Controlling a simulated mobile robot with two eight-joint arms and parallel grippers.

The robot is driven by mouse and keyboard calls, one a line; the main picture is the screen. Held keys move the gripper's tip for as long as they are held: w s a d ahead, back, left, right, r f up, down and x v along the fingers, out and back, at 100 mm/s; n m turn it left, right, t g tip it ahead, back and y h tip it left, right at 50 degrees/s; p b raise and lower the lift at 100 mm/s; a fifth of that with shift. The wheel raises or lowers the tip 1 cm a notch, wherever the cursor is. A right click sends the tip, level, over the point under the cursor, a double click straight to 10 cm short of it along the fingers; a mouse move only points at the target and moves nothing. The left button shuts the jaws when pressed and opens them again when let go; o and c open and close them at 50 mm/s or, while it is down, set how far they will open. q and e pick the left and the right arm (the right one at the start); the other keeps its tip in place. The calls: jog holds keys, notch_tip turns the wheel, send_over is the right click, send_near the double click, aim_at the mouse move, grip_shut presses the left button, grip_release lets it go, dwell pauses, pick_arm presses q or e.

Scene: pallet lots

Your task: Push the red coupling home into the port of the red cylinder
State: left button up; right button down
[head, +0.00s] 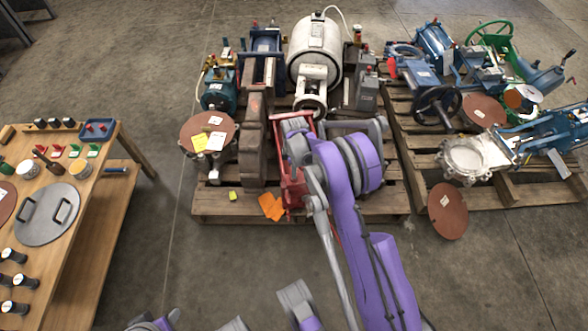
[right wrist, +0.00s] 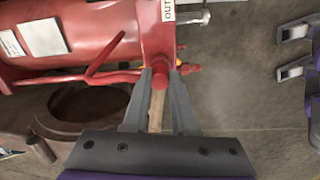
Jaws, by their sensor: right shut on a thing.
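The red cylinder (head: 291,190) lies on the middle pallet in the head view, partly covered by my right arm. In the right wrist view its red body (right wrist: 95,30) fills the upper left, and its end block (right wrist: 157,35) carries a white label reading "OUT". My right gripper (right wrist: 163,76) is shut on the red coupling (right wrist: 162,68), with a tan hose or rod (right wrist: 156,108) running back between the fingers. The coupling is up against the end block; how deep it sits in the port is hidden.
The pallet (head: 225,205) also bears a white motor (head: 316,45), rusty blocks (head: 252,140) and a brown disc (head: 207,131). Another loaded pallet stands right. A wooden table (head: 75,235) with small parts stands left. Bare floor lies between table and pallet.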

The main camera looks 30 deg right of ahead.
jog(key=shift+f, duration=0.35)
jog(key=c, duration=0.6)
grip_release()
notch_tip(320, 180, up, 11)
jog(key=shift+f+p, duration=0.1)
jog(key=shift+p, duration=1.1)
